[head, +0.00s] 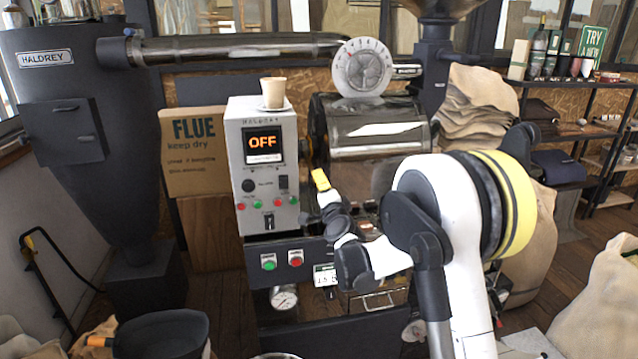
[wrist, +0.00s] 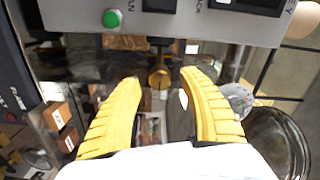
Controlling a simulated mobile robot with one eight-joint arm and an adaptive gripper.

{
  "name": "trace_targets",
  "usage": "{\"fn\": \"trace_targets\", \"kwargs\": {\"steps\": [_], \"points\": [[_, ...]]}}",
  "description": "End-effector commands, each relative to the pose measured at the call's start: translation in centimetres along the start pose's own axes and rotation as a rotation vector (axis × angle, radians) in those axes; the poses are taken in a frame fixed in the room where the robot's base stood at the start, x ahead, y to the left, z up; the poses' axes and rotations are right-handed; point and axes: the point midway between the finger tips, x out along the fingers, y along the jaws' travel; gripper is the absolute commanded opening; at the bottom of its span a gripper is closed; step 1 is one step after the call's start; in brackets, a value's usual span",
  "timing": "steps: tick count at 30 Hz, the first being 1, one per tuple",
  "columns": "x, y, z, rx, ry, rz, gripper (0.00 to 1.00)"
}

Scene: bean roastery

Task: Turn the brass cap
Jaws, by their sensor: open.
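The brass cap, a small round brass-coloured piece (wrist: 159,79), shows in the wrist view just below the grey control panel's edge. It lies between and a little beyond my two yellow fingers as seen there. My gripper (wrist: 160,84) is open, with a finger on either side of the cap's line and no visible contact. In the head view one yellow fingertip of my gripper (head: 321,180) shows to the right of the control box. I cannot make out the cap in the head view; my arm and gripper cover that area.
The grey control box (head: 262,150) reads OFF and has a paper cup (head: 273,92) on top. A steel roaster drum (head: 375,130) stands behind my gripper. A pressure gauge (head: 284,297) sits low.

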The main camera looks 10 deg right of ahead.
Motion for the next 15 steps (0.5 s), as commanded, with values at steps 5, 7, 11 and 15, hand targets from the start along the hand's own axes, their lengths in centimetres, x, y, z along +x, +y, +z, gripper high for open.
{"fn": "trace_targets", "kwargs": {"steps": [5, 7, 11, 15], "points": [[-4.3, 0.0, 0.0, 0.0, 0.0, 0.0, 0.5], [-5.8, 0.0, 0.0, -0.001, 0.0, 0.0, 0.5], [-7.9, 0.0, 0.0, -0.001, 0.0, 0.0, 0.5], [-9.2, 0.0, 0.0, -0.001, 0.0, 0.0, 0.5]]}}
